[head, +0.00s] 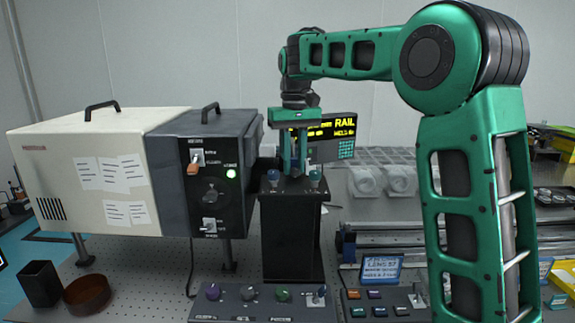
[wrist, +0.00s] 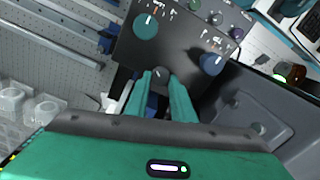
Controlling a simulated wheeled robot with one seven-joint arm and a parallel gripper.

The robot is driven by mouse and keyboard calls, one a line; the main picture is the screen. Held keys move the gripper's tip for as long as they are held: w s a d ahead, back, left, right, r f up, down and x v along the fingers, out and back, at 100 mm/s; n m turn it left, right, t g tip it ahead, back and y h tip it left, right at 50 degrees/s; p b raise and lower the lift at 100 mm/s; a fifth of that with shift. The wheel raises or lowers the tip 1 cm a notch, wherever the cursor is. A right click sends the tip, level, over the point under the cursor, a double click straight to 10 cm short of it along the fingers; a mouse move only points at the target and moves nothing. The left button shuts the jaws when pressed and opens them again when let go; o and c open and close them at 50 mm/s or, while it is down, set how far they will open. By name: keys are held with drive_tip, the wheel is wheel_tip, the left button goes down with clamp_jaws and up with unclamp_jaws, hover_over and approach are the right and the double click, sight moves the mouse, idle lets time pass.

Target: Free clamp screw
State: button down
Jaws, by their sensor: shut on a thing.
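A black post-like box (head: 290,235) stands on the perforated table in the head view. Its top carries a blue knob (head: 273,176) and a teal knob (head: 315,177). My gripper (head: 294,172) points down between these two knobs. In the wrist view the top panel shows the teal knob (wrist: 146,27), the blue knob (wrist: 212,63) and a small dark knob with a light mark (wrist: 162,73). My fingertips are closed around this small knob, which I take for the clamp screw. The fingers partly cover it, and its shaft is hidden.
A beige and dark grey instrument (head: 205,180) stands left of the black box, close to it. A low panel of knobs (head: 262,305) lies in front. A yellow-lettered display (head: 340,130) is behind, and metal rails (head: 385,240) lie to the right.

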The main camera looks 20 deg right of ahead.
drive_tip(key=m, duration=0.5)
drive_tip(key=shift+d+m, duration=0.15)
drive_tip(key=shift+m, duration=0.15)
drive_tip(key=m, duration=0.3)
drive_tip(key=shift+a+r+m, duration=0.1)
drive_tip(key=shift+a+m, duration=0.2)
drive_tip(key=c, duration=1.5)
unclamp_jaws()
drive_tip(key=shift+a, duration=0.1)
drive_tip(key=shift+d, duration=0.2)
wheel_tip(320, 180, up, 11)
drive_tip(key=shift+f, duration=0.2)
